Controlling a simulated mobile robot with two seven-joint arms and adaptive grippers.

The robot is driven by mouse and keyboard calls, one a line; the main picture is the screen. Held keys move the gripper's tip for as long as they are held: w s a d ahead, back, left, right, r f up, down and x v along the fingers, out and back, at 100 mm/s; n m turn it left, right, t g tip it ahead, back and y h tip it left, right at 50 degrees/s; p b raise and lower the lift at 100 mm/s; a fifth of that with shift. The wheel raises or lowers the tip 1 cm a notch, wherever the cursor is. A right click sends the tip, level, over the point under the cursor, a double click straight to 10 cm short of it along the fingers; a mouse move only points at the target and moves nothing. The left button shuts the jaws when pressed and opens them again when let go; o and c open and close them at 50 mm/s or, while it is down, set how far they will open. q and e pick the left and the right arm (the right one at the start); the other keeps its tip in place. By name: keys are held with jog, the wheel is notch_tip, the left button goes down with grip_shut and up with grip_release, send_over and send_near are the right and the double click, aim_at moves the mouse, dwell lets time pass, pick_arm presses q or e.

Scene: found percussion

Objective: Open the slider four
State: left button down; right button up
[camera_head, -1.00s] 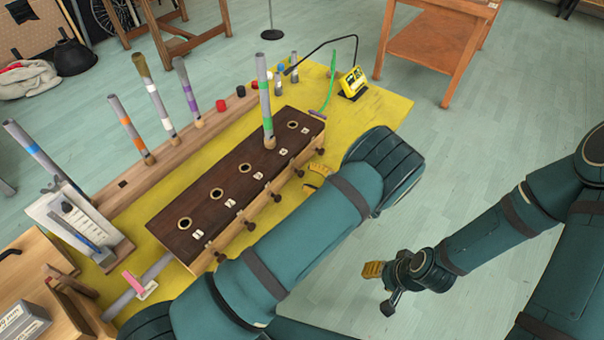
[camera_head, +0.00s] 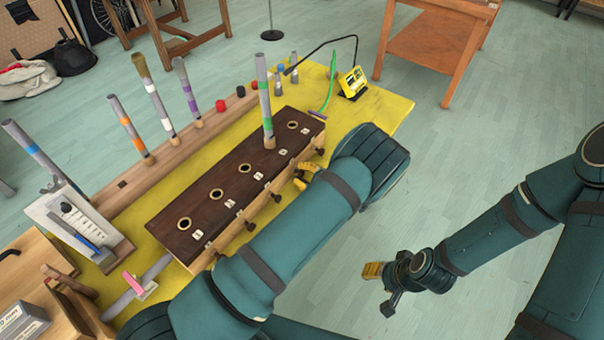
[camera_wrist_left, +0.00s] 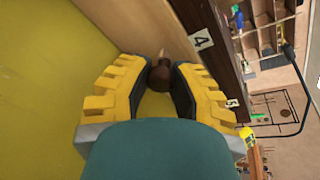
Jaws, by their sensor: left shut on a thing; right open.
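My left gripper (camera_head: 301,179) is at the front face of the long dark-topped box (camera_head: 238,183). Its yellow fingers (camera_wrist_left: 158,92) are closed around the knob, which mostly hides it in the head view. A grey tube with a green band (camera_head: 265,95) stands upright in the box's fourth hole. My right gripper (camera_head: 380,285) is open and empty over the floor at the right.
Other slider knobs stick out along the box front, such as one near the left end (camera_head: 249,226). Several banded tubes stand in a wooden rack (camera_head: 133,177) behind the box. A yellow device (camera_head: 352,83) sits on the yellow bench top (camera_head: 385,105).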

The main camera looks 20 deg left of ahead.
pick_arm(q)
jog(key=shift+s+d+b, duration=0.25)
jog(key=shift+d, duration=0.5)
jog(key=shift+s+d+b, duration=0.2)
jog(key=shift+d+b, duration=0.05)
jog(key=shift+d, duration=0.45)
jog(key=c, duration=1)
grip_release()
jog(key=shift+c, duration=0.2)
jog(key=v, duration=1.2)
jog(key=shift+r, duration=0.1)
